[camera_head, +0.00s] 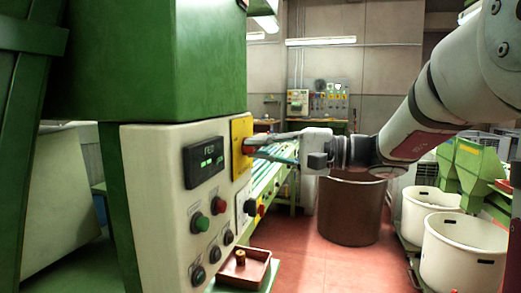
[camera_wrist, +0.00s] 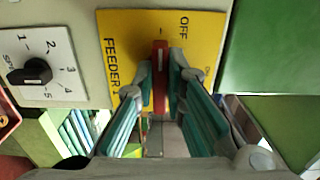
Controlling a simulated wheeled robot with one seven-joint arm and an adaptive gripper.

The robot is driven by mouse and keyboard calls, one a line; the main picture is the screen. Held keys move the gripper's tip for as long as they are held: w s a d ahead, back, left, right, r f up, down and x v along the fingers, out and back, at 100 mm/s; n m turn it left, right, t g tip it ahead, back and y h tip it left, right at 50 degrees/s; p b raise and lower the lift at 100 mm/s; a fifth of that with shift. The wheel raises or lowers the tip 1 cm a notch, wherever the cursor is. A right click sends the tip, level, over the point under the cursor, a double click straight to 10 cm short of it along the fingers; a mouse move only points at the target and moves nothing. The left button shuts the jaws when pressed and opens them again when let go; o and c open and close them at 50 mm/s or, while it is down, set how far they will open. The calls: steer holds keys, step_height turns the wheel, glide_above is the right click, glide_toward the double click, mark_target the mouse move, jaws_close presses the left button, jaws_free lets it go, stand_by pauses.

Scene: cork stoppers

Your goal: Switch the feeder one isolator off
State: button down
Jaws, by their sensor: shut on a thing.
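The feeder one isolator is a red handle (camera_wrist: 160,62) on a yellow plate (camera_wrist: 128,28) marked FEEDER 1 and OFF. In the head view the yellow plate (camera_head: 241,128) sits at the right edge of the cream control panel, with a bit of the red handle (camera_head: 247,147) showing. My gripper (camera_wrist: 161,88) has a finger on each side of the red handle and is shut on it. My gripper (camera_head: 256,145) reaches in from the right in the head view. A second label on the plate is too small to read, and the handle's exact setting is unclear.
A SPEED dial (camera_wrist: 30,72) is beside the plate. The panel (camera_head: 165,160) also carries a display (camera_head: 204,162), a green button (camera_head: 201,223), a red button (camera_head: 218,205) and black knobs. A red tray (camera_head: 262,257) with a cork stands below. A brown bin (camera_head: 350,215) stands behind my arm.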

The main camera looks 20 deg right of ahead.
steer(key=shift+f, duration=0.1)
steer(key=c, duration=1.6)
jaws_free()
steer(key=shift+c, duration=0.2)
steer(key=v, duration=1.2)
